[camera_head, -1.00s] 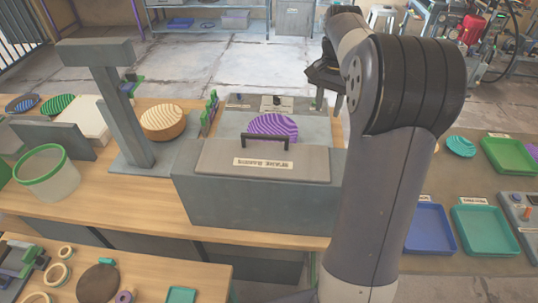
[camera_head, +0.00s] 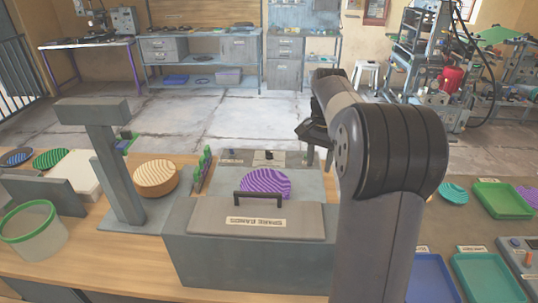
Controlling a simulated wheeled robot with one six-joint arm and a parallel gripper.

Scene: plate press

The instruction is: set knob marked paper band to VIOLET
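A small black knob (camera_head: 269,155) stands on the grey panel (camera_head: 240,157) at the back of the press-like station. Small pale labels sit near it, too small to read, so I cannot tell if it is the paper band knob or how it is set. Another knob, blue (camera_head: 515,243), is on a grey control box at the right edge; its marking is also unreadable. My gripper (camera_head: 319,155) hangs above the right end of the back panel, to the right of the black knob and apart from it. Its fingers look apart with nothing between them. My arm hides the area right of it.
A purple striped disc (camera_head: 266,183) lies before the panel, behind a grey box lid (camera_head: 257,222) labelled "SPARE BANDS" with a raised handle. A grey post (camera_head: 117,165) and a tan striped round block (camera_head: 155,178) stand left. Trays, blue (camera_head: 430,279) and green (camera_head: 500,196), lie right.

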